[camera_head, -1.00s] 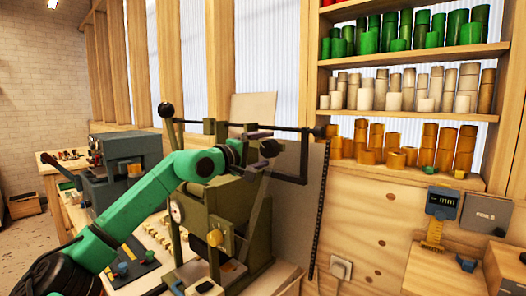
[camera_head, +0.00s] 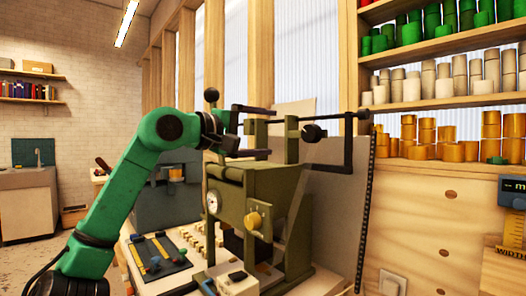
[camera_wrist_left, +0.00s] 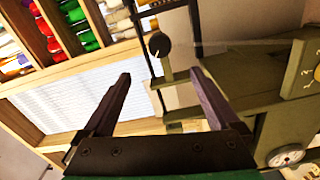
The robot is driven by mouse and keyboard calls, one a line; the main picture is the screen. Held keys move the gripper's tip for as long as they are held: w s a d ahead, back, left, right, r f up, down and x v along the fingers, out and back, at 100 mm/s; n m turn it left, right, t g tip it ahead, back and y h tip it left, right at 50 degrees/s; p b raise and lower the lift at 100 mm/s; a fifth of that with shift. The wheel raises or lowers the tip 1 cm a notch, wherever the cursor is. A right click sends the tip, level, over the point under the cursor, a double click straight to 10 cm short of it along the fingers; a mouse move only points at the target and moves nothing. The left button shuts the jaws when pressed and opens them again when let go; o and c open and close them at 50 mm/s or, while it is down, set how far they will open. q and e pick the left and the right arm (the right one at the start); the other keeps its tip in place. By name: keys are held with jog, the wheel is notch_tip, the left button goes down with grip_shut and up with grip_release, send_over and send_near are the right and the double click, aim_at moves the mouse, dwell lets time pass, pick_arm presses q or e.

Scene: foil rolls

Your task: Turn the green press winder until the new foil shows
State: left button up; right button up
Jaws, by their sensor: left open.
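The olive-green press (camera_head: 250,190) stands on the bench, with a dial and a yellow knob on its front. A dark rod runs across its top, with a round black winder knob (camera_head: 313,132) and a bent black crank (camera_head: 350,155) at the right. My left gripper (camera_head: 268,131) is open at the top of the press, one finger above the other, left of the knob. In the left wrist view the black knob (camera_wrist_left: 158,45) lies beyond the gap between the open fingertips (camera_wrist_left: 160,76), apart from them. Whether any new foil shows, I cannot tell. My right gripper is out of view.
Shelves (camera_head: 440,44) of green, cream and orange rolls stand at the right. A grey machine (camera_head: 168,205) stands behind my left arm. A dark tray (camera_head: 158,255) and small blocks lie on the bench in front. A pale panel (camera_head: 330,215) stands right of the press.

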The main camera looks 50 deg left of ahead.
aim_at(307, 134)
pick_arm(q)
jog(key=w+n+p, duration=0.4)
jog(key=n+p, duration=0.2)
jog(key=w+n+h+p, duration=0.1)
jog(key=w+n+p, duration=0.4)
jog(key=n+p, duration=0.1)
jog(key=w+n+p, duration=0.5)
jog(key=n+p, duration=0.1)
jog(key=n, duration=0.2)
jog(key=shift+w+a+r+h, duration=0.1)
jog(key=shift+a+r+h, duration=0.15)
jog(key=shift+r+h, duration=0.1)
jog(key=shift+w+d+f, duration=0.1)
jog(key=shift+w+f, duration=0.25)
jog(key=shift+w, duration=0.1)
jog(key=c, duration=1.4)
